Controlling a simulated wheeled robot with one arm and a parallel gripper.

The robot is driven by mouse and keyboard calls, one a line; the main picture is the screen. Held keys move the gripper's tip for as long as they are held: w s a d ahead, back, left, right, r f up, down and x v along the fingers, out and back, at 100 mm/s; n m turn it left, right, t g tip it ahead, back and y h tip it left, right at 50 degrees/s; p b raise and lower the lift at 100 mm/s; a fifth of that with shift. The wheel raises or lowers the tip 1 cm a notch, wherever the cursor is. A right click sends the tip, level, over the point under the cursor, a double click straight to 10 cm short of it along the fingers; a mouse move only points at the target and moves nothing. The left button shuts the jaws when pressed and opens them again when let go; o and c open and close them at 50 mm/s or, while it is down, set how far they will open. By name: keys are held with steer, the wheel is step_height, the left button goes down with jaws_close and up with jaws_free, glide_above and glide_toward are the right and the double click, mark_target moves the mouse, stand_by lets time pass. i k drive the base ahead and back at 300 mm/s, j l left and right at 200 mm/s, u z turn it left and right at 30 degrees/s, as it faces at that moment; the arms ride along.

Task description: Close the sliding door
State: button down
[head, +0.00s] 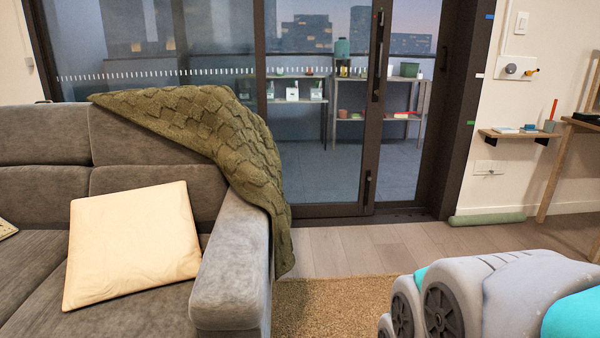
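The sliding door (318,170) is a tall glass panel in a dark frame, behind the sofa's right end. Its dark upright edge carries a long handle (378,58) high up and a smaller one (368,190) lower down. This edge stands apart from the dark right jamb (462,110). A strip of balcony shows between them, and I cannot tell for sure whether glass fills it. My gripper is not in view. Grey and teal parts of my arm show at the bottom right, well in front of the door and apart from it.
A grey sofa (235,265) with a green knit throw (215,135) and a cream cushion (132,240) fills the left. Wooden floor (375,245) before the door is clear. A rug (335,305) lies nearer. A green roll (487,218) lies by the right wall, below a small shelf (515,134).

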mark_target(380, 36)
steer(key=i+l+z, duration=0.25)
steer(key=i+z, duration=0.15)
steer(key=i, duration=0.45)
steer(key=i+z, duration=0.45)
steer(key=i, duration=0.35)
